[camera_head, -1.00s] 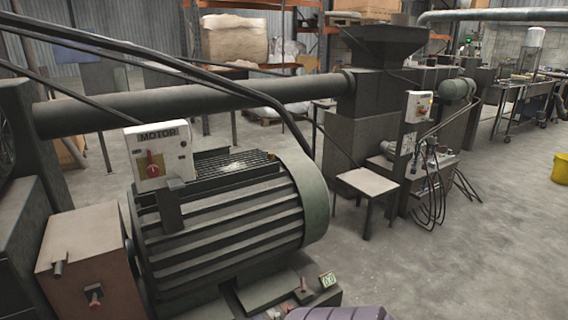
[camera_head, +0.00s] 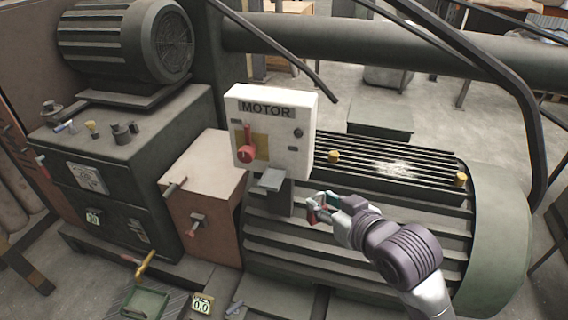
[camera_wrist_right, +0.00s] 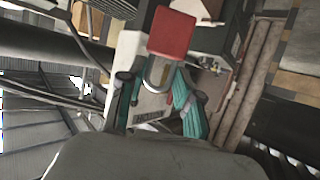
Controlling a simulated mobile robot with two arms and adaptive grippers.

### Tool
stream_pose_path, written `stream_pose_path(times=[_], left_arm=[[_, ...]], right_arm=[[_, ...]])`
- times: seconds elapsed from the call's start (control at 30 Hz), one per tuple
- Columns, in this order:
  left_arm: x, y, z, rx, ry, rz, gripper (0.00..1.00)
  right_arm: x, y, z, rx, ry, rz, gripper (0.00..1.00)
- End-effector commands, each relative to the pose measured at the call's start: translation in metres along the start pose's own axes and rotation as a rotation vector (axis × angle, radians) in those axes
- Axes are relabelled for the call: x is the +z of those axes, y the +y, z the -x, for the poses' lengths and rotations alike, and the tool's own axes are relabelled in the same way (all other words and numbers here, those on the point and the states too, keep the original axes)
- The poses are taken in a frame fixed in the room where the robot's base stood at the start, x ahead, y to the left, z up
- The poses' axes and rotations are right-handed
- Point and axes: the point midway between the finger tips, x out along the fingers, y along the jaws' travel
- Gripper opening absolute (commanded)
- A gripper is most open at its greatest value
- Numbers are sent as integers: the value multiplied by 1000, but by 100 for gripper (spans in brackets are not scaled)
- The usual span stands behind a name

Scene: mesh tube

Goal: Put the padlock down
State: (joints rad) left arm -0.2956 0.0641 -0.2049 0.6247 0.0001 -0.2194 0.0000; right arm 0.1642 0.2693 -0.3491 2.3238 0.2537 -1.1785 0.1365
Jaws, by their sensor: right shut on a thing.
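The padlock has a red body (camera_wrist_right: 172,32) and a grey metal shackle. In the right wrist view, the teal fingers of my right gripper (camera_wrist_right: 158,84) are shut on it around the shackle, with the red body sticking out beyond the fingertips. In the head view, my right gripper (camera_head: 324,203) is in front of the big ribbed motor, just right of and below the white MOTOR switch box (camera_head: 272,135). The padlock (camera_head: 311,214) shows there as a small red patch, partly hidden by the fingers. My left gripper is not in view.
The switch box has a red rotary handle (camera_head: 246,153) and a grey bracket (camera_head: 270,182) below it. The ribbed motor top (camera_head: 385,165) carries two yellow knobs. A dark cabinet (camera_head: 120,160) with small items on top stands left. A green tray (camera_head: 146,303) lies at lower left.

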Motion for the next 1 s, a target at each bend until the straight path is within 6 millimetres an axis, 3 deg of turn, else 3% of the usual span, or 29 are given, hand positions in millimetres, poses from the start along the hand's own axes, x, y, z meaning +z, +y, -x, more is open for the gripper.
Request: stream_pose_path(times=[0.03, 0.1, 0.2, 0.33, 0.43, 0.53, 0.8, 1.0], left_arm=[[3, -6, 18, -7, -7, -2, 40], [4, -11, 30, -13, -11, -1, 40], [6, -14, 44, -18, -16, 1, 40], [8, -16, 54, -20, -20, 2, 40], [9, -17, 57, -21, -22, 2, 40], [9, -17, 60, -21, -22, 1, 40], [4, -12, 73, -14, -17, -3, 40], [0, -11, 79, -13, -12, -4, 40]], right_arm=[[-38, -6, 4, -61, 8, 44, 0], [-68, -16, 7, -151, 5, 80, 0], [-104, -25, 15, -258, 3, 122, 0], [-130, -30, 26, -344, 2, 150, 0], [-137, -30, 27, -375, 1, 155, 0], [-137, -32, 14, -386, -1, 152, 0], [-127, -34, -56, -385, 0, 152, 0], [-121, -34, -94, -385, 2, 154, 0]])
